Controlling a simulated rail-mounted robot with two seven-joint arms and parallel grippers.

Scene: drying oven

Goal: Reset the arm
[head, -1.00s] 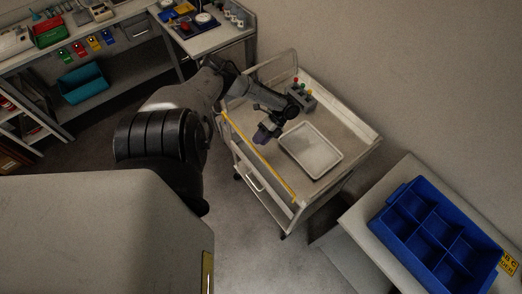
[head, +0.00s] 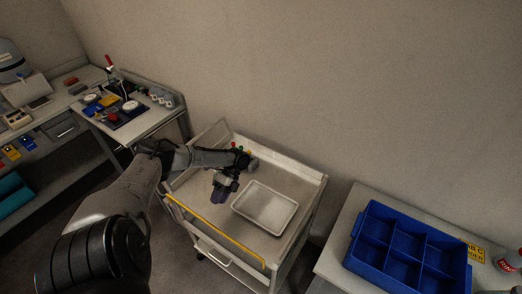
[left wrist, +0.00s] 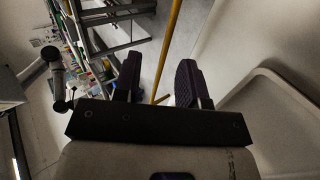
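My left arm reaches in from the lower left over a white cart (head: 301,228). My left gripper (head: 218,196) hangs above the cart, left of a white tray (head: 268,207), and does not touch the tray. In the left wrist view its two dark fingers (left wrist: 158,82) stand apart with nothing between them, so it is open and empty. The tray also shows at the right of that view (left wrist: 275,112). It looks empty. My right gripper is in neither view.
A yellow bar (head: 216,232) runs along the cart's front edge. A blue divided bin (head: 408,250) stands on a table at the right. A workbench with small items, including a dark blue board (head: 118,117), is at the upper left. Small colored-topped items stand behind my left arm.

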